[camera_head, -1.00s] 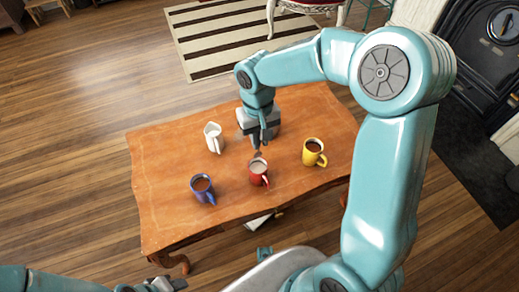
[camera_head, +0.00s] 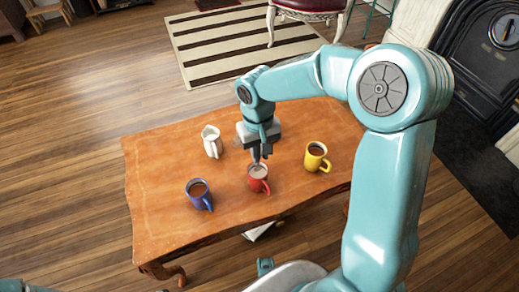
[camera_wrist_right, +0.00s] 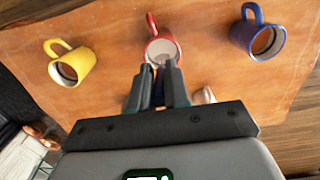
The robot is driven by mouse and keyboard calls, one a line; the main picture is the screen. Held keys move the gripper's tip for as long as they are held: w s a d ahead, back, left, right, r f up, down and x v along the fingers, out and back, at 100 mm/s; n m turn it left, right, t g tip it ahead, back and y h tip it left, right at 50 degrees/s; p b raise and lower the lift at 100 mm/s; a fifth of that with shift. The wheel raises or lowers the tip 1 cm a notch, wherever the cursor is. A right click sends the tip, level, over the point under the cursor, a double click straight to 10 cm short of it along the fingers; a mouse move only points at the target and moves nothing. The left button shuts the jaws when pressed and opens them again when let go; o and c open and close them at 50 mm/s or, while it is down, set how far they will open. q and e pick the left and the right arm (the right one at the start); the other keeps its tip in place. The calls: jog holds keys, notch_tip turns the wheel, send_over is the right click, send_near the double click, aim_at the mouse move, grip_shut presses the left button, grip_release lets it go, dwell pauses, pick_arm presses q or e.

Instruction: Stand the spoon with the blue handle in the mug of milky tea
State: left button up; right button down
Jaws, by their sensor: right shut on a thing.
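The red mug (camera_head: 259,183) holds a pale, milky drink and stands upright near the table's front middle. It also shows in the right wrist view (camera_wrist_right: 152,49), just beyond my fingertips. My right gripper (camera_head: 261,154) points down above the back rim of the red mug. It is shut on the spoon, of which only a thin part (camera_head: 256,163) shows below the fingers, at the mug's mouth. My left gripper is out of view.
A blue mug (camera_head: 198,194) and a yellow mug (camera_head: 316,158), both with dark drinks, stand left and right of the red mug. A white jug (camera_head: 212,143) stands behind left. The wooden table (camera_head: 165,170) is clear at its left.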

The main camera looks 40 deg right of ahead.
aim_at(259, 165)
jog(key=shift+f+b, duration=2.05)
jog(key=shift+f, duration=0.95)
jog(key=c, duration=0.5)
grip_release()
jog(key=shift+r+p, duration=3.8)
jog(key=shift+r, duration=0.8)
jog(key=shift+f, duration=0.1)
